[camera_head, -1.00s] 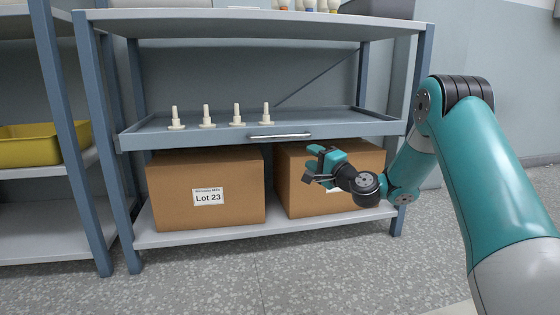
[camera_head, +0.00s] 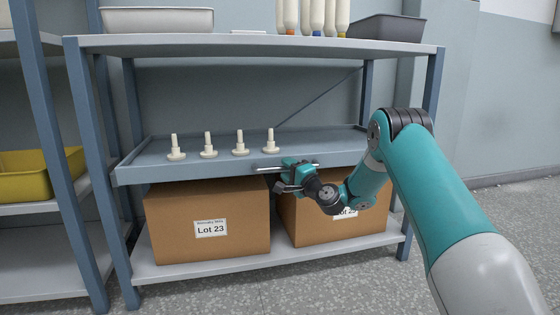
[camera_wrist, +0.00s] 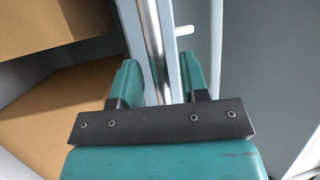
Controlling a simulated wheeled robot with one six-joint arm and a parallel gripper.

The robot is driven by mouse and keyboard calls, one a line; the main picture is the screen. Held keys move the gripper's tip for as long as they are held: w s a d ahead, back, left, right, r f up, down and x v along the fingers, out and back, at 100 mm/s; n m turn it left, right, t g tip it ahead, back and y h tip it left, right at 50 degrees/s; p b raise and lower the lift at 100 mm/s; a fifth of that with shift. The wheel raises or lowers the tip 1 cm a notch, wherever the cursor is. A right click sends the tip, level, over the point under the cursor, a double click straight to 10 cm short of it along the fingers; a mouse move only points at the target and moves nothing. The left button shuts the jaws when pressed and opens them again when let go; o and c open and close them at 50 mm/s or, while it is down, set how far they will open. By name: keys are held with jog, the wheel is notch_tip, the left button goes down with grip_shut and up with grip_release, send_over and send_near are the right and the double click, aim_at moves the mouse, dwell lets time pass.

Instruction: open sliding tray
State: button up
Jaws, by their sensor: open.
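The blue-grey sliding tray (camera_head: 215,173) sits at the middle level of the shelf, with a silver bar handle (camera_head: 264,169) on its front face. My teal gripper (camera_head: 286,172) is at the right part of the handle in the head view and partly covers it. In the wrist view, the open fingers (camera_wrist: 160,82) stand on either side of the handle bar (camera_wrist: 150,40), and the tray's front edge (camera_wrist: 172,45) lies close beside it. I cannot tell whether either finger touches the bar.
Several cream bobbin pegs (camera_head: 240,147) stand upright on the tray. Two cardboard boxes, one at the left (camera_head: 180,225) and one at the right (camera_head: 310,222), fill the shelf below. A yellow bin (camera_head: 25,178) is on the left rack. A blue shelf post (camera_head: 433,110) stands at the right.

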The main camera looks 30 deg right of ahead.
jog(key=shift+w+d+r, duration=0.1)
jog(key=shift+w, duration=0.35)
jog(key=shift+d, duration=0.15)
grip_shut()
jog(key=shift+s, duration=0.1)
